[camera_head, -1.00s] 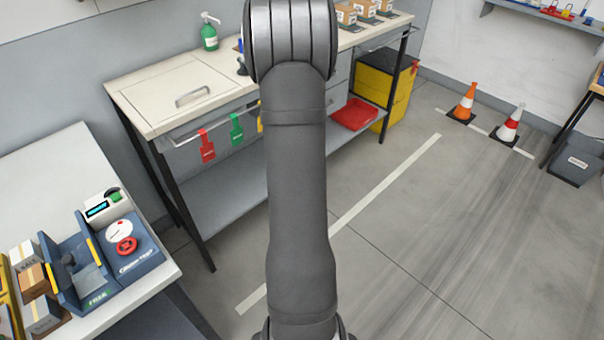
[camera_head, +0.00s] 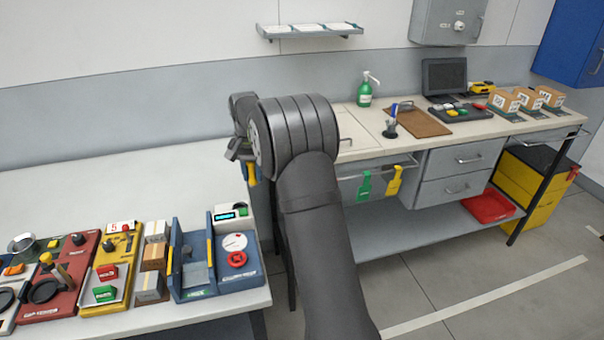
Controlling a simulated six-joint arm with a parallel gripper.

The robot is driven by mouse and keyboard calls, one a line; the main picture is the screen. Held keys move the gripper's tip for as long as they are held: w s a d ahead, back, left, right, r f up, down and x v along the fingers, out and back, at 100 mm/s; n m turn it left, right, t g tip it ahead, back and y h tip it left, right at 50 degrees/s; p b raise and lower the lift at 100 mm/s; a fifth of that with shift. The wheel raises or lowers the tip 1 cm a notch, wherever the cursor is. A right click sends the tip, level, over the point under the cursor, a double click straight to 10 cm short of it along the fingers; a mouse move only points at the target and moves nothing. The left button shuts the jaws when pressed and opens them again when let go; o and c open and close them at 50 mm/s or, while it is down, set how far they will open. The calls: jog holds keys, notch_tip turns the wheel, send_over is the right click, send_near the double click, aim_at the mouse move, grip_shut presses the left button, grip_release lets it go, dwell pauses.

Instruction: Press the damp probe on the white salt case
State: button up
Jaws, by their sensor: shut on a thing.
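My gripper (camera_head: 243,152) shows just left of my big wrist joint, above the white bench, its fingers pointing down and partly hidden by the arm. It is shut on a slim thing with a yellow part (camera_head: 252,174), which may be the damp probe; its tip is hard to make out. Three small cases stand in a row on the bench, left of the blue station: a pale one at the back (camera_head: 155,231), a brown one in the middle (camera_head: 153,257) and a pale one in front (camera_head: 149,288). Their labels are too small to read, so I cannot tell which is the salt case. My gripper is apart from them.
The blue station (camera_head: 236,277) has a lit display and a red knob. Yellow (camera_head: 118,238) and red (camera_head: 73,275) panels with buttons stand further left. The bench (camera_head: 110,150) behind them is clear. A second workbench (camera_head: 445,142) with tools and cartons stands at right.

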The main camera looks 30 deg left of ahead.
jog(key=s+a+n, duration=0.2)
jog(key=s+a, duration=0.7)
jog(key=s, duration=0.1)
jog(key=n, duration=0.2)
send_over(155, 227)
jog(key=shift+f, duration=2.1)
jog(key=shift+d+f, duration=0.1)
jog(key=shift+f, duration=0.5)
notch_tip(155, 227, up, 7)
dwell(1.5)
